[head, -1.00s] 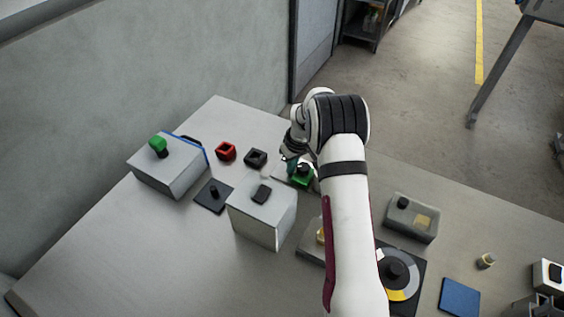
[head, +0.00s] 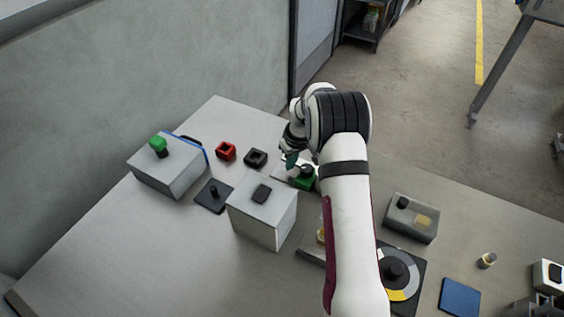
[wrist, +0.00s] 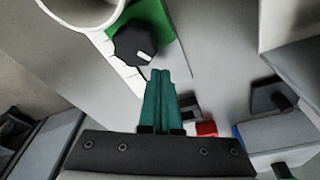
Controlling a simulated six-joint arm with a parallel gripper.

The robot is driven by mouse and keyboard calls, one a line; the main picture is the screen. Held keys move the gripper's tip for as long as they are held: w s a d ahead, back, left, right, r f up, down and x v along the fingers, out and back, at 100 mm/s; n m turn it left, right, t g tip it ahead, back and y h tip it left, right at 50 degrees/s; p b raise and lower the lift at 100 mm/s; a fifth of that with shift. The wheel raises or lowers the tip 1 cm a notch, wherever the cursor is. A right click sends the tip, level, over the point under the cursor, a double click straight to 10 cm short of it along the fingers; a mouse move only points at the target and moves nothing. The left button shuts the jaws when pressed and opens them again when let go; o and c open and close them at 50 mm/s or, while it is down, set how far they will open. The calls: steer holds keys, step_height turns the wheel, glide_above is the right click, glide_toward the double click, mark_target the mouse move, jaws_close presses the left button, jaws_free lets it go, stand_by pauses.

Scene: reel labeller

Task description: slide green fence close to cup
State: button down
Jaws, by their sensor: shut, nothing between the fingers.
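The green fence (head: 304,184) is a green block with a black knob on top, sitting on a pale strip just left of my forearm in the head view. In the wrist view the fence (wrist: 155,14) is at top centre, its black knob (wrist: 134,43) bearing a white mark. The white cup (wrist: 118,12) shows only as a round rim at top left, beside the fence; any gap between them is unclear. The cup is not identifiable in the head view. My gripper (wrist: 160,74) has teal fingers together and empty, just short of the knob in the wrist view.
A box with a green button (head: 158,143) is farther left. The table's front left is clear.

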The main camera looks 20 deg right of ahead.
step_height(320, 180, up, 6)
steer(key=shift+r, duration=0.2)
stand_by(0.5)
steer(key=s+a+r+m, duration=0.2)
steer(key=s+a+r, duration=0.3)
steer(key=s+r, duration=0.5)
steer(key=s+a+r+m+g, duration=0.1)
steer(key=s+a+m, duration=0.2)
steer(key=s, duration=1.1)
steer(key=s+a+r+m+g+y, duration=0.1)
steer(key=s+a+m, duration=0.2)
steer(key=s, duration=1.1)
steer(key=shift+s+a+r+m, duration=0.25)
steer(key=shift+a+r+m, duration=0.05)
steer(key=shift+a, duration=0.6)
